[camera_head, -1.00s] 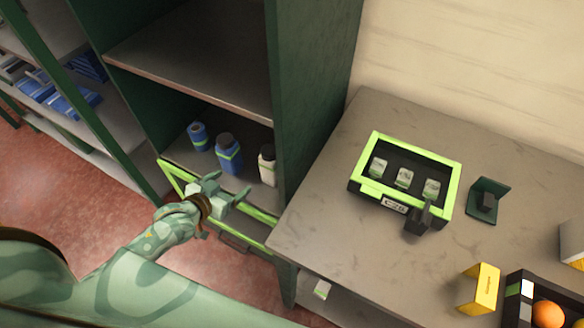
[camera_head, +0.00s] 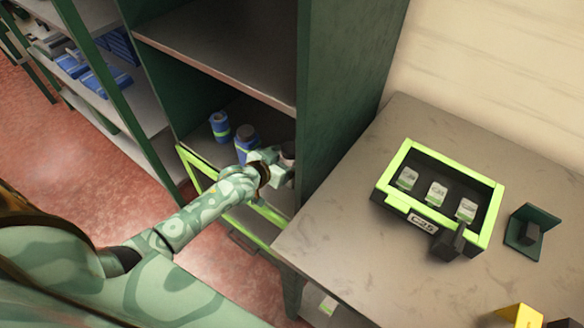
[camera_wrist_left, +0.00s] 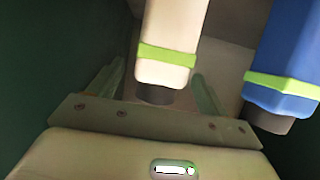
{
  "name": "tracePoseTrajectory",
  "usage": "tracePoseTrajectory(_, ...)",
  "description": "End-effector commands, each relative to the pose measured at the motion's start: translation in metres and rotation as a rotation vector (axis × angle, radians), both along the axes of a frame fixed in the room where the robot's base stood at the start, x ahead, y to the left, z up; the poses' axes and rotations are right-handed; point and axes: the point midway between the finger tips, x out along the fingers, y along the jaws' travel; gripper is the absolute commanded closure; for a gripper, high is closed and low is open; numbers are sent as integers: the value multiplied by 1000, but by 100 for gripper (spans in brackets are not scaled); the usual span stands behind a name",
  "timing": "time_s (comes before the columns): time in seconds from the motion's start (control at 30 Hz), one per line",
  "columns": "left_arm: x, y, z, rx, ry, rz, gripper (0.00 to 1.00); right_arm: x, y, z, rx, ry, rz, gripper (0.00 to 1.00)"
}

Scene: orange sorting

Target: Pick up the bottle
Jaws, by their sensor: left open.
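My left gripper (camera_head: 284,168) is open at the lower shelf of the green cabinet, in front of a white bottle (camera_head: 288,150). The gripper hides most of this bottle in the head view. In the left wrist view the white bottle (camera_wrist_left: 172,38), with a green band and dark cap, stands between the two spread fingers (camera_wrist_left: 157,92); I cannot tell whether they touch it. A blue bottle with a green band (camera_head: 245,141) stands just left of the gripper; it also shows at the right of the left wrist view (camera_wrist_left: 290,55). My right gripper is not in view.
A smaller blue container (camera_head: 220,126) stands farther left on the shelf. The green cabinet side wall (camera_head: 340,110) is close to the right of my gripper. A grey table (camera_head: 340,225) holds a green-rimmed box (camera_head: 390,172) with several small items.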

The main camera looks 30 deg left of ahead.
Motion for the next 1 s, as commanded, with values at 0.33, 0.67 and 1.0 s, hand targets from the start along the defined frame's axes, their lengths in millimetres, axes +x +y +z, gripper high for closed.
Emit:
tracePoseTrajectory(0.33,22,-4,-11,0,1,0,22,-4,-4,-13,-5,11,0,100)
tracePoseTrajectory(0.67,22,-3,-10,0,-1,0,79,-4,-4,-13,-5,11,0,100)
tracePoseTrajectory(1.0,22,-4,0,0,-3,0,79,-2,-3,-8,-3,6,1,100)
